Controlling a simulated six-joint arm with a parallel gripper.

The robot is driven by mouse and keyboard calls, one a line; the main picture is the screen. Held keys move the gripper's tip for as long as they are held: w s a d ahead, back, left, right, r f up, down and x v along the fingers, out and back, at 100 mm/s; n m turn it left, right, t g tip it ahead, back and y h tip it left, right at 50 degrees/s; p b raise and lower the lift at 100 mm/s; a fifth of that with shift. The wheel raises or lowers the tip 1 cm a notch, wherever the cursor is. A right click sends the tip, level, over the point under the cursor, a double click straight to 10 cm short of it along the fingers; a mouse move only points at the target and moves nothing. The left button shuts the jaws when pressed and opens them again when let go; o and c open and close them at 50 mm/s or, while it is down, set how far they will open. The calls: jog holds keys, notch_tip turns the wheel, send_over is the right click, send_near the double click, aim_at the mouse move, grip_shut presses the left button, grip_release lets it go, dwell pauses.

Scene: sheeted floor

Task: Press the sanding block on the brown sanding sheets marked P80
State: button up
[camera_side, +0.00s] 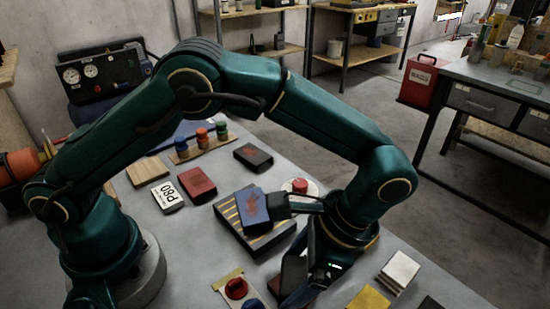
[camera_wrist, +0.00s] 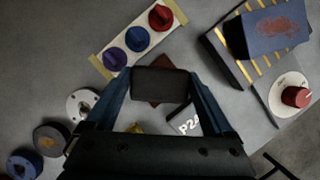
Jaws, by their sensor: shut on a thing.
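My gripper (camera_side: 298,274) points down over the front of the table, shut on a dark block, apparently the sanding block (camera_wrist: 160,84). In the wrist view the block sits between the two blue fingers (camera_wrist: 161,90); its lower face is hidden. My gripper is well to the right of both. Neither can be made out in the wrist view.
A blue block with a red print (camera_side: 253,208) lies on a dark striped box (camera_side: 234,232). A red knob (camera_side: 299,185) on a pale disc is behind.

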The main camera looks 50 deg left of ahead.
aim_at(293, 275)
dwell(0.4)
jog(key=shift+r, duration=3.5)
jog(key=shift+s+a+r, duration=0.2)
jog(key=shift+a+r, duration=0.1)
jog(key=shift+a, duration=0.05)
jog(key=w+a+r+n+h, duration=0.1)
jog(key=w+a+r+n, duration=0.1)
jog(key=a, duration=0.7)
jog(key=w+a+r+n+g+h, duration=0.1)
jog(key=w+a+r+n+h, duration=0.1)
jog(key=a+r+n, duration=0.3)
jog(key=a+n, duration=0.2)
jog(key=a, duration=0.2)
jog(key=shift+w+a, duration=0.4)
